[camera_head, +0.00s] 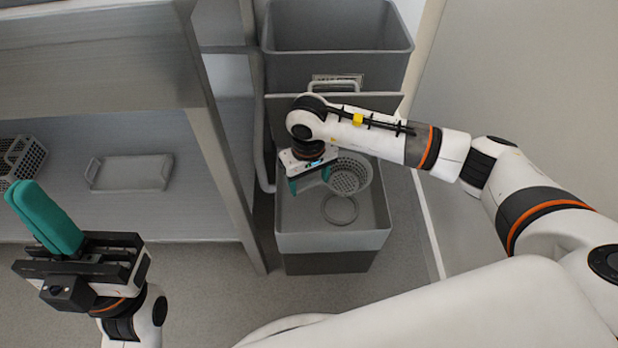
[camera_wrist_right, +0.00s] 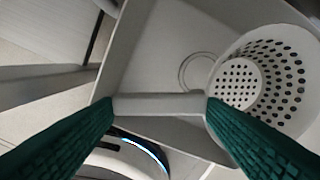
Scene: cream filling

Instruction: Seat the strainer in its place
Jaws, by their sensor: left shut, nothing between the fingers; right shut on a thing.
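The grey strainer (camera_head: 350,176) is a round bowl with holes and a handle. It also shows in the right wrist view (camera_wrist_right: 262,75). My right gripper (camera_head: 311,184) is shut on its handle (camera_wrist_right: 160,104), with one green finger at each end of the grip. The strainer is held over the grey sink bin (camera_head: 333,243). A round ring (camera_head: 340,210) lies in the bin's floor in front of the strainer; it also shows in the right wrist view (camera_wrist_right: 198,70). My left gripper (camera_head: 45,217) is shut and empty at the far left.
A second, taller grey bin (camera_head: 338,45) stands behind, with a panel and a metal handle (camera_head: 334,85) between. A metal shelf on the left holds a flat tray (camera_head: 131,172) and a perforated basket (camera_head: 20,160). A wall is close on the right.

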